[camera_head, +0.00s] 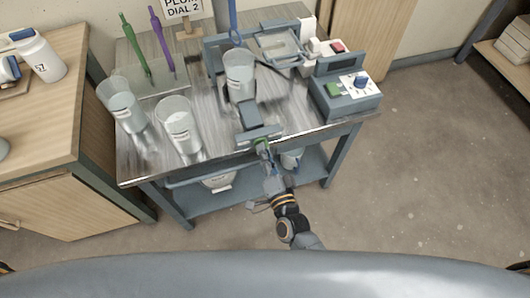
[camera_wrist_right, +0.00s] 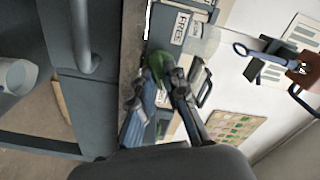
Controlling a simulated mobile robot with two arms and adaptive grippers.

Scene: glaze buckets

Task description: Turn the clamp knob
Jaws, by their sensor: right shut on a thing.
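The clamp (camera_head: 256,132) is a grey block fixture at the front edge of the metal table, below the middle clear bucket (camera_head: 239,74). Its green clamp knob (camera_head: 262,147) faces the front and is partly hidden by my right gripper (camera_head: 265,154). In the right wrist view the green knob (camera_wrist_right: 158,64) lies between the fingertips of my right gripper (camera_wrist_right: 157,80), which is shut on it. My left gripper is not in view.
Two more clear buckets (camera_head: 123,105) (camera_head: 179,126) stand on the left of the table (camera_head: 150,168). A green and a purple stick rise behind them. The floor at right is clear.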

